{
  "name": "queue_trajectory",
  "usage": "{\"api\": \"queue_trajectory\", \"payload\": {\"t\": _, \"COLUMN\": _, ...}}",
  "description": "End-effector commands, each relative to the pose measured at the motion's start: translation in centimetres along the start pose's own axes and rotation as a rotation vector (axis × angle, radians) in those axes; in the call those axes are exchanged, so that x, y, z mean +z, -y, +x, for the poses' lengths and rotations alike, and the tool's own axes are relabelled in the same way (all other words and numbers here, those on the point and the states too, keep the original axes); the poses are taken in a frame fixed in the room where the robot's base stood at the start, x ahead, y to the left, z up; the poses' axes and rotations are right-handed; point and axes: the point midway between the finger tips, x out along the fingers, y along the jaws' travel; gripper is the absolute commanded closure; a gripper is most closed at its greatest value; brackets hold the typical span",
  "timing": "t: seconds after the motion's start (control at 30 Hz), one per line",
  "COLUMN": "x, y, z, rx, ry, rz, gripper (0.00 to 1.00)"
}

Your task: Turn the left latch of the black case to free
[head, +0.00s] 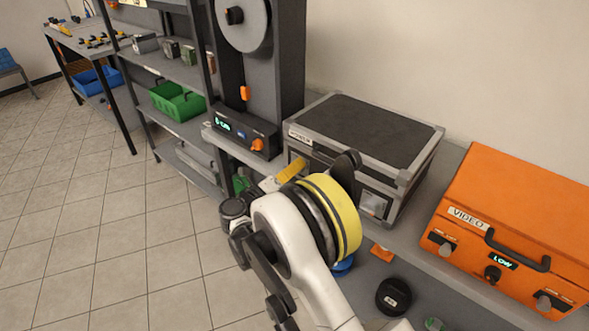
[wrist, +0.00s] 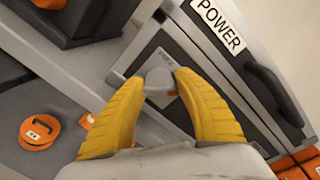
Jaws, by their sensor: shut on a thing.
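The black case (head: 368,130), labelled POWER, stands on the bench with its lid closed. In the wrist view its front (wrist: 218,80) runs diagonally. The left latch, a grey knob (wrist: 160,81) on a pale plate (wrist: 164,60), sits beside the label. My gripper (wrist: 160,84) has its yellow fingers on both sides of this knob, shut on it. In the head view one yellow fingertip of my gripper (head: 290,174) shows at the case front; my arm hides the left latch there. The right latch (head: 374,204) is visible. The knob's exact angle is hard to tell.
The case's dark handle (wrist: 274,92) lies right of the latch. An orange VIDEO case (head: 520,225) stands to the right. A reel machine (head: 252,80) stands close on the left. The tiled floor at left is clear.

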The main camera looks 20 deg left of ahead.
Motion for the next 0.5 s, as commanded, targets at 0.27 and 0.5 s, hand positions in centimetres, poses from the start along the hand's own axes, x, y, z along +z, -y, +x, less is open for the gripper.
{"api": "queue_trajectory", "payload": {"t": 0.27, "x": 0.03, "y": -0.03, "z": 0.09, "rx": 0.001, "ry": -0.020, "rz": -0.259, "gripper": 0.93}}
{"api": "queue_trajectory", "payload": {"t": 0.5, "x": 0.06, "y": -0.12, "z": 0.10, "rx": 0.005, "ry": -0.036, "rz": -0.482, "gripper": 0.93}}
